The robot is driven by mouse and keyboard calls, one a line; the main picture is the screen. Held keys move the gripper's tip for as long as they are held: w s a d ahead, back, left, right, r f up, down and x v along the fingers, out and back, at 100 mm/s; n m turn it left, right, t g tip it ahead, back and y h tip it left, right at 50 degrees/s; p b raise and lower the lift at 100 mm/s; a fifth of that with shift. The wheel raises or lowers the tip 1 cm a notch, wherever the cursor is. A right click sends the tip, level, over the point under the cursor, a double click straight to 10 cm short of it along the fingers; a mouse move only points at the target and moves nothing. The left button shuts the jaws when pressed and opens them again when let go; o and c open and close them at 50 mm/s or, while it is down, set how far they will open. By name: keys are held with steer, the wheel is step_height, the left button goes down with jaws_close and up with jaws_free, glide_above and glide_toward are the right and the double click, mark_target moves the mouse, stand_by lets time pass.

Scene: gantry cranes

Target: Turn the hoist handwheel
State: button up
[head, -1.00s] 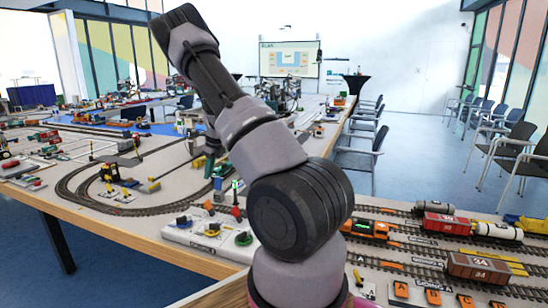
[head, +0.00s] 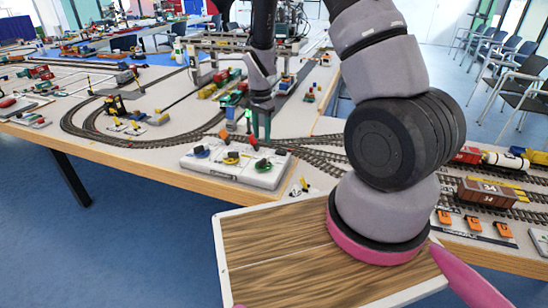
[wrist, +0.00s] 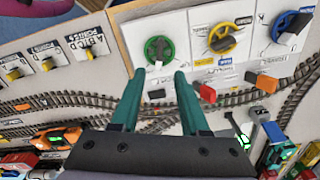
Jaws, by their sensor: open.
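A white control panel (head: 225,174) at the table's front edge carries three handwheels: blue (head: 197,152), yellow (head: 231,158) and green (head: 263,165). In the wrist view the green wheel (wrist: 158,48) is nearest, the yellow wheel (wrist: 222,39) is right of it, and the blue one (wrist: 290,26) is at the top right. I cannot read which wheel is labelled hoist. My gripper (wrist: 160,76) is open and empty, with its green fingers pointing at the green wheel. In the head view my gripper (head: 261,130) is above the panel's right end, apart from the wheels.
Curved railway track (head: 90,130) runs behind and beside the panel. A brown wagon (head: 490,192) stands on tracks at the right. Several small yellow knobs (wrist: 47,64) on white plates sit left of the panel in the wrist view. Blue floor (head: 110,230) lies open in front of the table.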

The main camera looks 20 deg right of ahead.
mark_target(263, 159)
step_height(263, 159, down, 10)
steer(key=shift+d+f, duration=0.1)
steer(key=shift+f, duration=0.1)
jaws_close()
